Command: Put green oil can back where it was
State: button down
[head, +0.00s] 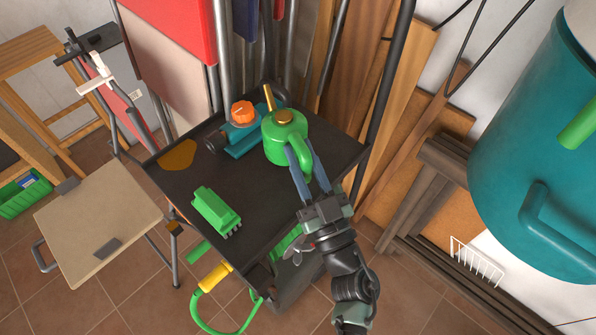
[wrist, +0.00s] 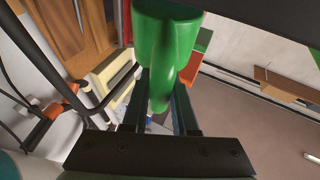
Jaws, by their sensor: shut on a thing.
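The green oil can (head: 283,132), with a gold cap and gold spout, is over the back right part of the black cart top (head: 270,190). It looks upright. My gripper (head: 303,162) is shut on its green handle, on the side nearest my arm. In the wrist view the green handle (wrist: 172,75) runs down between my two fingers (wrist: 168,105). Whether the can's base touches the cart top or hangs just above it I cannot tell. An orange-brown oil patch (head: 178,155) lies at the cart top's left corner.
A teal tool with an orange knob (head: 243,112) is close to the can's left. A green brush-like block (head: 216,211) lies at the front left of the cart. The cart's middle is clear. A dark post rises at its right edge. A large teal tank (head: 540,150) stands at right.

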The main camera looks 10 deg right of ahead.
jog(key=shift+f+b, duration=0.7)
jog(key=shift+f, duration=1.65)
jog(key=shift+f, duration=0.15)
jog(key=c, duration=0.7)
grip_release()
jog(key=shift+f, duration=0.1)
jog(key=shift+r, duration=0.25)
jog(key=v, duration=1.2)
jog(key=shift+f+b, duration=0.15)
jog(key=shift+b, duration=0.25)
jog(key=shift+w, duration=0.1)
